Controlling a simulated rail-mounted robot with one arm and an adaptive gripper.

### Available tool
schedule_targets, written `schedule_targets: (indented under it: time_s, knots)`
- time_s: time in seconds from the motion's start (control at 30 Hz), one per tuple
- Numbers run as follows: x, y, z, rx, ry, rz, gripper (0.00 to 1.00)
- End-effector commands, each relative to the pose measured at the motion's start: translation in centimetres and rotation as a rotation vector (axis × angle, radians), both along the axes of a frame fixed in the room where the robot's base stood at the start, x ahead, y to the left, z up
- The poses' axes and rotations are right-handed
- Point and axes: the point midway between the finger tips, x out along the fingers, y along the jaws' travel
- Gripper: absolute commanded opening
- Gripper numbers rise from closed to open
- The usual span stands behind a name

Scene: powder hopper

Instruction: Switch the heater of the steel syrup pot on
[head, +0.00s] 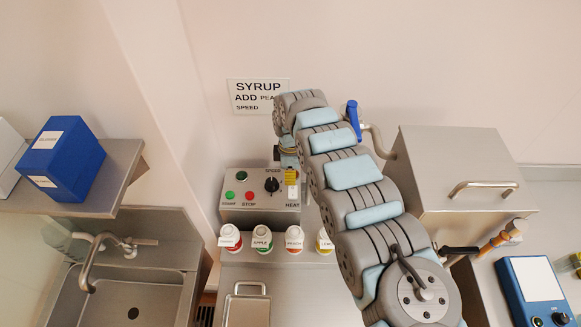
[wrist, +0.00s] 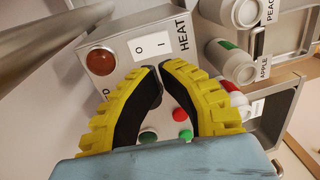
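The grey control box (head: 258,205) stands at the back of the counter, with green and red buttons, a black speed knob (head: 272,184) and a HEAT label. In the wrist view, a white plate marked O and I (wrist: 152,45) sits beside the HEAT label (wrist: 183,37) and a dull red-brown lamp (wrist: 101,61). My gripper (wrist: 160,76) is shut and empty, its yellow-and-black fingertips together just in front of the plate's lower edge. Contact cannot be told. The switch lever is not visible. My arm hides the middle of the counter; I cannot make out the syrup pot for certain.
Several labelled bottles (head: 262,239) stand before the box. A large steel vessel with a handle (head: 450,165) is at right, a blue-handled valve (head: 352,117) beside my arm. A sink (head: 130,290) and a shelf with a blue box (head: 62,155) are at left.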

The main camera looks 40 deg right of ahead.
Motion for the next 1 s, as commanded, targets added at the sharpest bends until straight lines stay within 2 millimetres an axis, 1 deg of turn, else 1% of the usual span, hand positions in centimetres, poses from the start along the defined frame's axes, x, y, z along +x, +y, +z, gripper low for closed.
schedule_targets:
  time_s: [0.1,0.4,0.7,1.0]
  knots:
    - [-0.1,0.2,-1.4,0.003,-0.001,-0.001,0.0]
    - [-0.4,0.4,-4.3,0.001,0.0,-0.002,0.0]
    - [-0.5,0.5,-5.8,-0.001,-0.002,-0.001,0.0]
    - [-0.5,0.4,-6.0,-0.001,-0.002,-0.002,0.0]
